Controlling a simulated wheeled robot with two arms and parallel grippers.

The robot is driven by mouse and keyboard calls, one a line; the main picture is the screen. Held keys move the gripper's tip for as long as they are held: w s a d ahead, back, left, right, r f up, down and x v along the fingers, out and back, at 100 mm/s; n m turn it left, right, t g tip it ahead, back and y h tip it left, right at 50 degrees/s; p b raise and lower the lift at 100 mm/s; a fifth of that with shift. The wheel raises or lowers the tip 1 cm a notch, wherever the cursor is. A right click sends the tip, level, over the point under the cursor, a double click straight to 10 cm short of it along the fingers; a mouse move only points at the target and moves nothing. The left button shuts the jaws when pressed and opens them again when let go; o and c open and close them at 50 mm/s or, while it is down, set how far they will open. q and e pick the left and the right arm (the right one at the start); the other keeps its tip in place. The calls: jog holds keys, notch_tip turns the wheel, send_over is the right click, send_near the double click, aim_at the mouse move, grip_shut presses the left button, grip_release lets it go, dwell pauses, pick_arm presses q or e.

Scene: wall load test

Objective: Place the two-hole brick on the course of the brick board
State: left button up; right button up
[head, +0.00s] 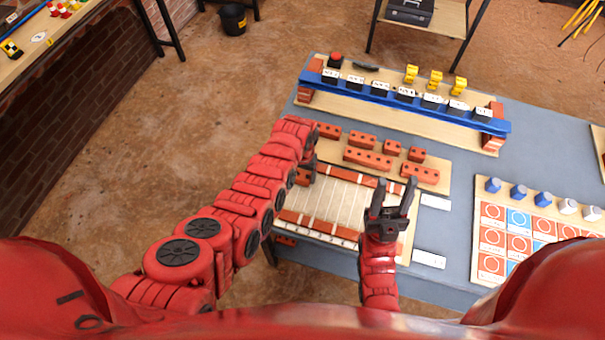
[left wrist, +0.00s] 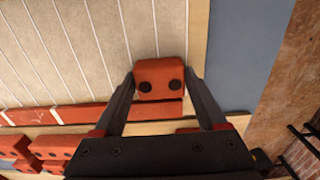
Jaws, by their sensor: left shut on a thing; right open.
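The two-hole brick (left wrist: 160,78), red with two dark holes, is clamped between the fingertips of my left gripper (left wrist: 161,88). It is over the brick board (left wrist: 110,40), near one end of a red course (left wrist: 85,112) along the board. Whether it touches the course or board is unclear. In the head view my left gripper (head: 308,168) is at the left edge of the brick board (head: 328,203), mostly hidden by its arm. My right gripper (head: 391,198) is open and empty above the board's right side.
Several loose red bricks (head: 367,158) lie on the wooden board behind the course. A blue beam (head: 380,94) with labelled blocks stands further back. White cards (head: 429,258) lie to the right, near a panel of red and blue tiles (head: 518,220). Grey table surface (head: 455,215) is free between them.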

pick_arm(q)
jog(key=shift+f, duration=0.25)
jog(key=o, duration=1.5)
jog(key=shift+r, duration=0.1)
jog(key=shift+c, duration=0.2)
